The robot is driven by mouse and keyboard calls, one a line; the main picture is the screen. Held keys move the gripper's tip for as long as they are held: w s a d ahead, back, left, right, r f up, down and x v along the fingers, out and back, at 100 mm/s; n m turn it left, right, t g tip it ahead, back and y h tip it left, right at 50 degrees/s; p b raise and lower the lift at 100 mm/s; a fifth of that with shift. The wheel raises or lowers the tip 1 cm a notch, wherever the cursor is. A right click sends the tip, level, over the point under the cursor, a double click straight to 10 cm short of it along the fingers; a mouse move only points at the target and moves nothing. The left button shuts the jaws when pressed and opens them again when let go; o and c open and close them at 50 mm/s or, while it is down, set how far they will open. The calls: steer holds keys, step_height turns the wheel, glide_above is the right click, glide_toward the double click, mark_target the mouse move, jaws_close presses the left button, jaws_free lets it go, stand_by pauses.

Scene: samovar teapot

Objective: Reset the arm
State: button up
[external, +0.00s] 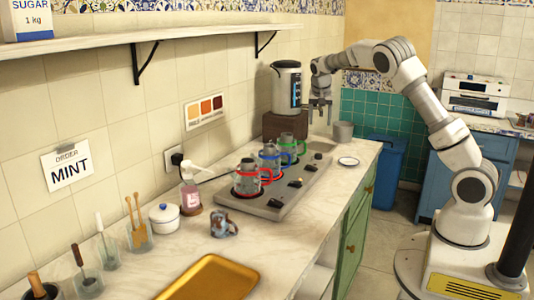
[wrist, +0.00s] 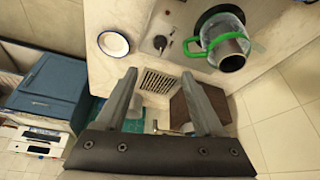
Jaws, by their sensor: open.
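My gripper (external: 320,110) is up above the far end of the counter, just right of the silver and black urn (external: 287,85) on its brown block (external: 285,125). In the wrist view my gripper (wrist: 159,74) points down with its two fingers apart and nothing between them. A drip grate (wrist: 158,82) shows below, between the fingers. The green-handled pot (wrist: 232,52) is at the upper right there, clear of the fingers. It also stands on the hot plate in the external view (external: 286,140), behind the blue-handled pot (external: 269,152) and the red-handled pot (external: 247,174).
A small patterned pot (external: 224,225) and a gold tray (external: 209,280) are at the near end. A wall shelf (external: 150,40) overhangs the left side.

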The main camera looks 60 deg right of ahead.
steer(key=s+a+r+n+t+y, duration=0.25)
steer(key=s+a+r, duration=0.35)
steer(key=a, duration=0.5)
steer(key=s+a+r+n+t+y, duration=0.1)
steer(key=s+a+r+n, duration=0.5)
steer(key=a, duration=0.5)
steer(key=s+a+f+n, duration=0.1)
steer(key=s+a+n, duration=0.2)
steer(key=s+a, duration=0.3)
steer(key=s+a+f+n+p, duration=0.1)
steer(key=s+a+f+n, duration=0.1)
steer(key=s+a, duration=0.5)
steer(key=s+n+t, duration=0.1)
steer(key=s, duration=0.4)
steer(key=shift+f+y, duration=0.2)
steer(key=shift+y, duration=0.15)
steer(key=shift+w+f+b, duration=0.1)
steer(key=shift+f+b, duration=0.4)
steer(key=shift+f, duration=0.1)
